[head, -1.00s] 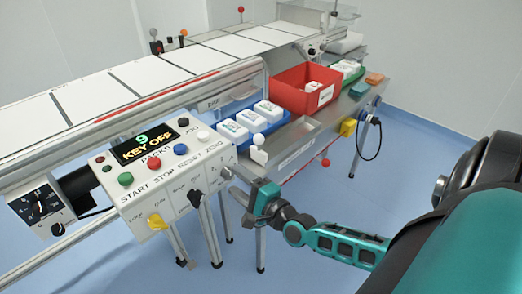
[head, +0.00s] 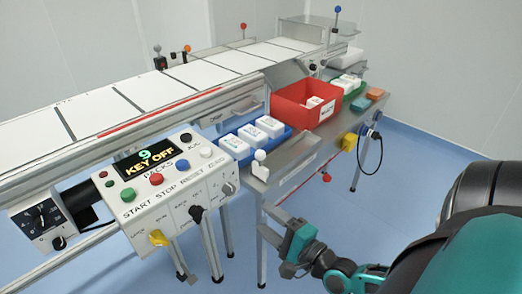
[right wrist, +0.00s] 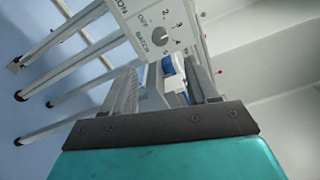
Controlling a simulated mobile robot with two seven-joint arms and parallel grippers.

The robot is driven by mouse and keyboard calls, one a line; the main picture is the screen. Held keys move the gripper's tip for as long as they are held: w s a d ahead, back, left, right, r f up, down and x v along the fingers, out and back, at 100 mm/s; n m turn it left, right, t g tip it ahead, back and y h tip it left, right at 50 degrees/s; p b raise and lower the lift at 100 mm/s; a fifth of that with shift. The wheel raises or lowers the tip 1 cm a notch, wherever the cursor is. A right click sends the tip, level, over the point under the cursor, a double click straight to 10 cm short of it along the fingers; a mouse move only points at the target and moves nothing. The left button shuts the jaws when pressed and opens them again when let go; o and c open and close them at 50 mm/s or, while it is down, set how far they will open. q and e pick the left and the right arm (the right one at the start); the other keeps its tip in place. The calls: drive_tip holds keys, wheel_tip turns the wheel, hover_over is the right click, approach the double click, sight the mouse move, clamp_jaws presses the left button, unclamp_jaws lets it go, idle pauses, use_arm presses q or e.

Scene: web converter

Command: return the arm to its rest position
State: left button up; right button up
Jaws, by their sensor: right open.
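My right arm (head: 350,270) comes in from the lower right in the head view. Its gripper (head: 278,236) is open and empty, below the front edge of the bench and to the right of the control box (head: 180,180). The gripper is apart from the box. In the right wrist view the two fingers (right wrist: 165,75) stand apart, with the box's numbered dial (right wrist: 159,37) beyond them. My left gripper is not in view.
A conveyor (head: 160,88) with white panels runs behind the box. Blue (head: 222,162), red (head: 290,101) and green (head: 360,90) bins hold white packs. A white-knobbed lever (head: 260,157) stands at the bench's front edge. Open floor (head: 400,170) lies to the right.

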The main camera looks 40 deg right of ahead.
use_arm(q)
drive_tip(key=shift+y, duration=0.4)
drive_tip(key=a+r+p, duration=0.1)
drive_tip(key=p, duration=0.1)
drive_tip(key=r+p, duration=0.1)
drive_tip(key=p, duration=0.1)
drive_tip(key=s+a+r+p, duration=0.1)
drive_tip(key=p, duration=0.2)
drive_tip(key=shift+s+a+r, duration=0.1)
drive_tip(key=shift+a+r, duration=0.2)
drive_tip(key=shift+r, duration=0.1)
use_arm(e)
drive_tip(key=s+a+n+g, duration=0.2)
drive_tip(key=a+n, duration=0.4)
drive_tip(key=n, duration=0.5)
drive_tip(key=s+a+f+n+g, duration=0.1)
drive_tip(key=s+a+n+g, duration=0.2)
drive_tip(key=n, duration=0.8)
drive_tip(key=a+g, duration=0.2)
drive_tip(key=a, duration=0.2)
drive_tip(key=shift+a+f+n+y, duration=0.25)
drive_tip(key=shift+f+n+y, duration=0.05)
drive_tip(key=shift+n+y, duration=0.1)
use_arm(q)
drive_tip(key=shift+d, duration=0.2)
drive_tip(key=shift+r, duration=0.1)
use_arm(e)
drive_tip(key=shift+w, duration=0.1)
drive_tip(key=shift+c, duration=0.2)
